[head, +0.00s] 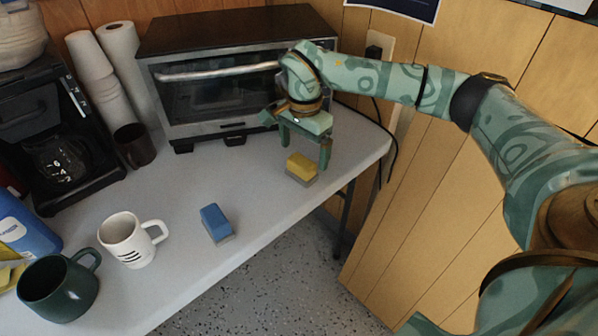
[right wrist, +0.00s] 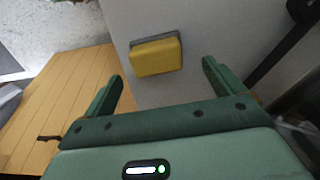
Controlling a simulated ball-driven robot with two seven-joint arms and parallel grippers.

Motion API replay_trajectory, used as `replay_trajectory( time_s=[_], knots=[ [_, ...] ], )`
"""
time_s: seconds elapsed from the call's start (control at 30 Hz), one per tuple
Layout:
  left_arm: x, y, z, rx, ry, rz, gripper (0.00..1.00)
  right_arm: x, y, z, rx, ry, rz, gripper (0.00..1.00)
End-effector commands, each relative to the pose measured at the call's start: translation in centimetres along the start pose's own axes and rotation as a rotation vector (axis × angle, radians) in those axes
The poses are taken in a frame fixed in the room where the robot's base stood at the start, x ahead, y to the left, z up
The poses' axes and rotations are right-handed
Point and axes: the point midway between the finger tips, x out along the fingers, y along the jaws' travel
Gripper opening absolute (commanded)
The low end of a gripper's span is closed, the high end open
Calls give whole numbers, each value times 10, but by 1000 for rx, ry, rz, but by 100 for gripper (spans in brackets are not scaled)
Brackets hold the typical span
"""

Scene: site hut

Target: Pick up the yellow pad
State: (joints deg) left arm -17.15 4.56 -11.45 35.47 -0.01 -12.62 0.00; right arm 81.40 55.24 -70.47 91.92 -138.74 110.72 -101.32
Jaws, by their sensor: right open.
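The yellow pad (head: 301,166) lies on the table near its right front edge, with a grey layer along one side. In the right wrist view the yellow pad (right wrist: 156,57) lies ahead of the fingertips, roughly between their lines. My right gripper (head: 306,153) is open and empty, its fingers pointing down above and beside the pad. In the right wrist view the right gripper (right wrist: 160,72) has its two green fingers spread wide, with a gap to the pad. My left gripper is not in view.
A blue pad (head: 216,222) lies on the white table (head: 180,275). A white mug (head: 131,240) and a dark green mug (head: 60,286) stand at the left. A toaster oven (head: 225,85) stands close behind my right gripper. The table's front edge is near the yellow pad.

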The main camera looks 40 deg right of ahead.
Motion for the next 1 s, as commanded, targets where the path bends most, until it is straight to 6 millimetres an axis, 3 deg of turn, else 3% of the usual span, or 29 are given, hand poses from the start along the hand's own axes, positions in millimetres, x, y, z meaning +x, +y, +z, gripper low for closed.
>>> replay_trajectory(
  time_s=[0.2,0.3,0.6,0.77,0.8,1.0],
  knots=[
    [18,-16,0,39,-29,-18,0,40,2,8,-2,-2,8,94],
    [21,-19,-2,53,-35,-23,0,51,3,8,0,-2,6,94],
    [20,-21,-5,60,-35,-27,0,51,3,8,0,0,-1,94],
    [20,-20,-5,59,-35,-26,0,51,3,8,0,0,0,49],
    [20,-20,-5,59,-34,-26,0,51,3,8,0,0,0,45],
    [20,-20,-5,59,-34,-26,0,51,3,8,0,0,0,45]
  ],
)
